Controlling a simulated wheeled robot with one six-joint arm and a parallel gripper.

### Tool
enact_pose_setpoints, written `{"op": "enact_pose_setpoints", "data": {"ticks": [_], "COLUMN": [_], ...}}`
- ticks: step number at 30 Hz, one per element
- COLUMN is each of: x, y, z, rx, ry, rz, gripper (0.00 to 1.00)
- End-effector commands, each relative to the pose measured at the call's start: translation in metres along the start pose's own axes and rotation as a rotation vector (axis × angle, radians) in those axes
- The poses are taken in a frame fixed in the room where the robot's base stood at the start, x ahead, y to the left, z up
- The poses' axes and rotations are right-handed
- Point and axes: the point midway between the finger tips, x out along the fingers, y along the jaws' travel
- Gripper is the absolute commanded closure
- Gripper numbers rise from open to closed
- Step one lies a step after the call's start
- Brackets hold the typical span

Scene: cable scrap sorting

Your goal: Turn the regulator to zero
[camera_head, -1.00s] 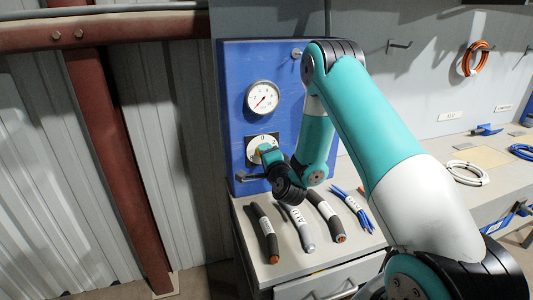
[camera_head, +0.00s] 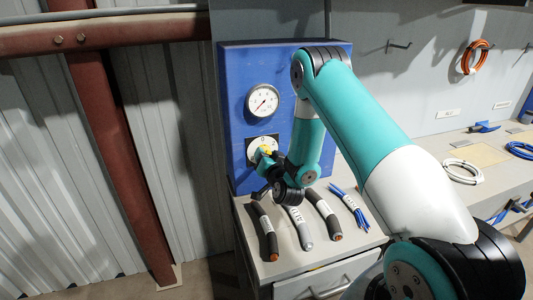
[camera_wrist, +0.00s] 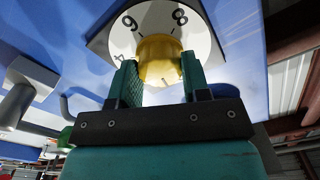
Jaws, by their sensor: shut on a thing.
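The regulator is a yellow knob (camera_wrist: 160,58) on a white dial plate with black numbers, fixed to the blue panel (camera_head: 235,75). In the head view the knob (camera_head: 266,149) shows partly, in front of the dial. My gripper (camera_wrist: 161,80) has its two teal fingers on opposite sides of the knob and is shut on it. An 8 and other digits show around the far side of the knob; the near part of the dial is hidden by my gripper. The knob's pointer cannot be made out.
Several cable pieces, such as a grey one (camera_head: 300,228) and a blue bundle (camera_head: 349,207), lie on the bench below. Shelving continues right.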

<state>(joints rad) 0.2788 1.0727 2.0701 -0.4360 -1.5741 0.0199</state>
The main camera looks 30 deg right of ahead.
Motion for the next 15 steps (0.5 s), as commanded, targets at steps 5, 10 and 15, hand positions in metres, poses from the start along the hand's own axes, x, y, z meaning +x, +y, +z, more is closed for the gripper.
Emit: {"op": "enact_pose_setpoints", "data": {"ticks": [5,10,15], "x": [-0.0013,-0.0014,-0.0015], "y": [0.0002,0.0006,0.0009], "z": [0.0014,0.0023,0.0029], "rx": [-0.104,-0.168,-0.201], "ry": [-0.007,-0.008,-0.009], "rz": [0.001,0.002,0.002], "gripper": [0.81,0.81,0.81]}}
